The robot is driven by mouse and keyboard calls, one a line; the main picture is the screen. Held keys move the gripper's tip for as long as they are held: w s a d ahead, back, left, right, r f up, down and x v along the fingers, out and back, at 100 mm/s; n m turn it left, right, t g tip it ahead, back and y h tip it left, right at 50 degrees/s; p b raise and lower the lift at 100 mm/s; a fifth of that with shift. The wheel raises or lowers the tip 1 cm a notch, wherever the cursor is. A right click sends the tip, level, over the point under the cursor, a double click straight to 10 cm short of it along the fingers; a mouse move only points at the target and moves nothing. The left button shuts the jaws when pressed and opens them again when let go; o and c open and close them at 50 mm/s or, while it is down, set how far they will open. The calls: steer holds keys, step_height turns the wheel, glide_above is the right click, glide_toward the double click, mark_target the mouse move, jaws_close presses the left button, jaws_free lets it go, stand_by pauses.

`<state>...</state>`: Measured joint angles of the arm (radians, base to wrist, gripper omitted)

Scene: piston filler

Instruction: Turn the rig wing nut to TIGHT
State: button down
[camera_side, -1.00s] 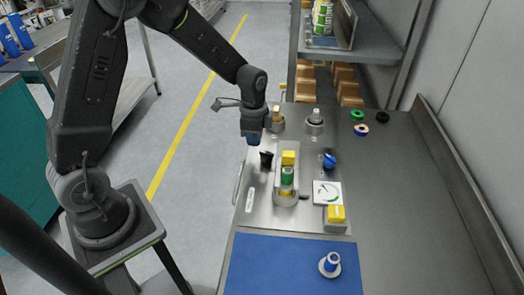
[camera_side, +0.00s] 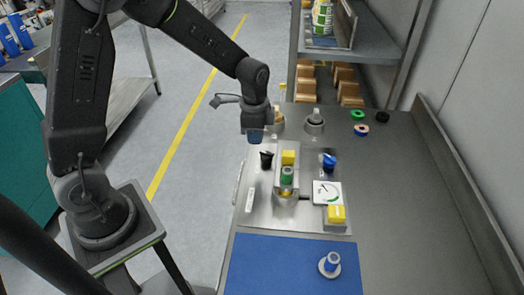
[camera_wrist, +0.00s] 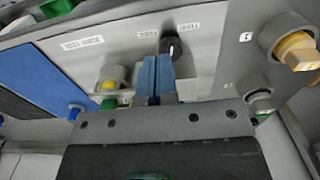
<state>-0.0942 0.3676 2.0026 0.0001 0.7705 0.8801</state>
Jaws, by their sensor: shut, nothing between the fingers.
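A black knob-like part, which looks like the wing nut (camera_side: 266,160), stands on the steel rig plate (camera_side: 261,210), left of the clear-fronted column with yellow and green parts. In the wrist view the black part (camera_wrist: 172,46) has a pale mark on it and sits just past the fingertips. Two small labels (camera_wrist: 147,33) flank it; their text is too blurred to read. My gripper (camera_side: 254,138) is shut and empty, just behind and left of the black part in the side view. The blue fingers (camera_wrist: 157,62) are side by side and overlap the part's lower edge, so contact is unclear.
Two round fittings, one with a tan top (camera_side: 278,121) and one grey (camera_side: 315,122), stand behind. A blue mat (camera_side: 285,265) is in front.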

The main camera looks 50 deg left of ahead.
mark_target(253, 158)
steer(key=shift+s+f, duration=0.15)
steer(key=shift+f, duration=2.95)
steer(key=shift+a, duration=0.15)
steer(key=shift+w+a, duration=0.55)
steer(key=shift+a, duration=0.35)
step_height(253, 158, up, 6)
steer(key=shift+w+d+r, duration=0.1)
steer(key=shift+r, duration=0.05)
